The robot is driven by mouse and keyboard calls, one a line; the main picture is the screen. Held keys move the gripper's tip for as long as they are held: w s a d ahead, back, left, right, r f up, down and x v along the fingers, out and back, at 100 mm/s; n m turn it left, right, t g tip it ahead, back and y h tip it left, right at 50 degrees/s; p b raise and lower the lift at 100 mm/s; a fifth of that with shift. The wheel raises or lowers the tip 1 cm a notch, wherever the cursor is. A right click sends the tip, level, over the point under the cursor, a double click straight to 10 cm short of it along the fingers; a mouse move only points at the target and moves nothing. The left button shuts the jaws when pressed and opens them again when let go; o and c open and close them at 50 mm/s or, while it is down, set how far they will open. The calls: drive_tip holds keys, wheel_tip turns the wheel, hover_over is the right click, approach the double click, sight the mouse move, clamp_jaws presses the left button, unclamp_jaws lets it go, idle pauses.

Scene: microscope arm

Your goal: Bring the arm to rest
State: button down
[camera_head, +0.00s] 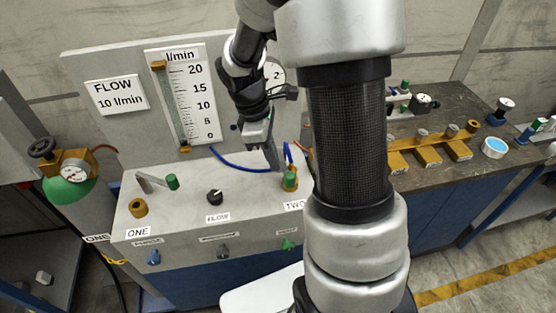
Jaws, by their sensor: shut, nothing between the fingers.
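My gripper (275,157) is shut and empty. It points down over the grey control panel, just left of the brass fitting with a green part (290,180) near the label TWO. I cannot tell whether it touches the panel. My arm (350,140) runs large down the right middle of the view and hides part of the panel and the bench behind it.
A panel (140,220) carries a flow tube (187,105), a black FLOW knob (214,196) and a blue hose (240,168). A gas cylinder (77,205) stands at left. A dark bench (430,175) with brass fittings is at right. Floor shows at lower right.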

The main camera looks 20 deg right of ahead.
drive_tip(key=s+a+r+m+t+p, duration=0.1)
drive_tip(key=s+a+r+m+t, duration=0.15)
drive_tip(key=r, duration=0.55)
drive_tip(key=s+a+r+m+t+p, duration=0.1)
drive_tip(key=s+r+m, duration=0.15)
drive_tip(key=r, duration=0.55)
drive_tip(key=s+a+r+m+t+y, duration=0.2)
drive_tip(key=s+r+m, duration=0.4)
drive_tip(key=s, duration=0.3)
drive_tip(key=shift+a+r+m+t, duration=0.4)
drive_tip(key=shift+m+t, duration=0.2)
drive_tip(key=shift+t, duration=0.15)
